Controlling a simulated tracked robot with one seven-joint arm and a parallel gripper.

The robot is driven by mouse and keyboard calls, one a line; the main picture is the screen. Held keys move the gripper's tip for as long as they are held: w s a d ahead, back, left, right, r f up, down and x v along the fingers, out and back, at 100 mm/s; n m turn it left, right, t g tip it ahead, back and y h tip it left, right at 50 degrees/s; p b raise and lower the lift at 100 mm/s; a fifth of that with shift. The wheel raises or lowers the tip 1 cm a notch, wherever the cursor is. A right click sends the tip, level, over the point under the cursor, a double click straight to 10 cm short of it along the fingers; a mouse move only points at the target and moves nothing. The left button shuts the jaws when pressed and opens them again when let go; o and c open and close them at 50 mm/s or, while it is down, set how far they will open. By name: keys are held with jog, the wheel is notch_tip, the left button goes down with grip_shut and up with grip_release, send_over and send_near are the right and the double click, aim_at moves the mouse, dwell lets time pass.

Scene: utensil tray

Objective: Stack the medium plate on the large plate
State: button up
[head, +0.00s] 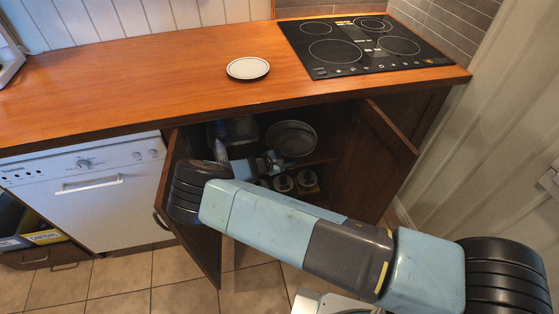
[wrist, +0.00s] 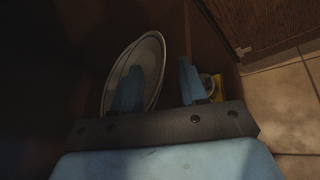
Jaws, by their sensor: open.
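A white plate (head: 248,68) with a dark rim line lies flat on the wooden counter. Inside the open cabinet, round plates (head: 293,137) stand at the back right of the shelf, and a pale plate rim also shows in the wrist view (wrist: 158,46). They overlap in shadow, so I cannot tell their number or which is medium or large. My gripper (head: 273,162) is inside the cabinet, at the lower left of these plates. In the wrist view my gripper (wrist: 159,66) is open, its left finger over the plate face and its right finger beyond the rim. Contact is unclear.
The cabinet doors stand open on the left (head: 192,235) and right (head: 385,135). Several jars (head: 283,183) stand on a lower level. A bottle (head: 220,140) is left of the plates. The counter (head: 130,78) is clear left of the plate; a hob (head: 365,45) is at right.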

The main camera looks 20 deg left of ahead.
aim_at(306, 153)
jog(key=x, duration=0.7)
jog(key=shift+w+d+f, duration=0.1)
jog(key=shift+w+d, duration=0.1)
jog(key=shift+w, duration=0.1)
jog(key=shift+c, duration=0.3)
grip_shut()
